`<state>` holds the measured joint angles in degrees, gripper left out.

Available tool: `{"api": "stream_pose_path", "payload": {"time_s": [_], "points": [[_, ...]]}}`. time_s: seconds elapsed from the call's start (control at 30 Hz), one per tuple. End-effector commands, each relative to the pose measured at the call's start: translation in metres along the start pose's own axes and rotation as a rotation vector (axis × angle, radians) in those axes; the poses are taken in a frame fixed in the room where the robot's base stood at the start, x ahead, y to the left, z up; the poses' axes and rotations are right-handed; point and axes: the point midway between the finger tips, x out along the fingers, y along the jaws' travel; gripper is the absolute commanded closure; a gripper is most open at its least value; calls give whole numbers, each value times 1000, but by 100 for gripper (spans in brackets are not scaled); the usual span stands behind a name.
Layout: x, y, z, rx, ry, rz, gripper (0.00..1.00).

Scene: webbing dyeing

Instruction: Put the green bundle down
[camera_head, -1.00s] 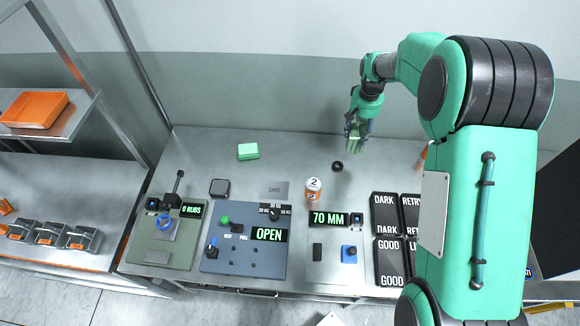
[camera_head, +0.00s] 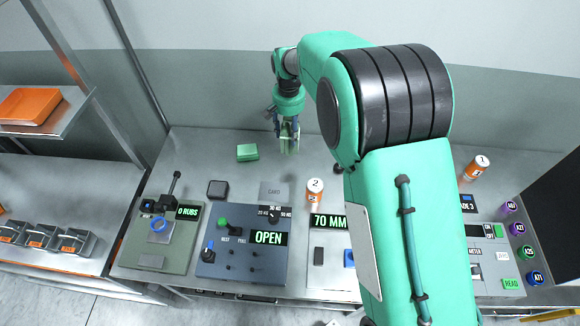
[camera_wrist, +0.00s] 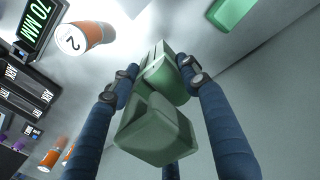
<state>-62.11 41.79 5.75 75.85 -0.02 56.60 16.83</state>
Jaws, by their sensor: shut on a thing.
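The green bundle (camera_wrist: 158,115) is a pale green folded block between the fingers of my gripper (camera_wrist: 155,85) in the wrist view. In the head view the bundle (camera_head: 288,142) hangs below my gripper (camera_head: 288,128), over the back of the bench right of a second, brighter green block. I cannot tell whether it touches the bench. The second green block (camera_head: 247,152) lies on the bench and also shows at the top of the wrist view (camera_wrist: 230,12).
An orange bottle marked 2 (camera_head: 314,190) stands in front of my gripper. A flat plate marked CARD (camera_head: 272,192) and a dark square block (camera_head: 217,190) lie nearby. Control panels with OPEN (camera_head: 268,238) and 70 MM (camera_head: 329,221) displays line the front. Bench (camera_head: 200,145) around the second block is clear.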

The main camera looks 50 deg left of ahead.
Motion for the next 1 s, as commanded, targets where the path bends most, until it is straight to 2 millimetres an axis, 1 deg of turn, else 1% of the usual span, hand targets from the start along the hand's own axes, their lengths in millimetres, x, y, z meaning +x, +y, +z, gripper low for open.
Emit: {"api": "stream_pose_path", "payload": {"time_s": [0.27,0.37,0.6,0.7,0.8,1.0], "points": [[3,1,0,0,0,0,85],[11,1,0,0,-1,0,85],[45,1,0,0,-1,0,85],[56,1,0,0,-2,0,85],[62,1,0,0,0,0,85],[62,1,0,0,1,0,85]]}}
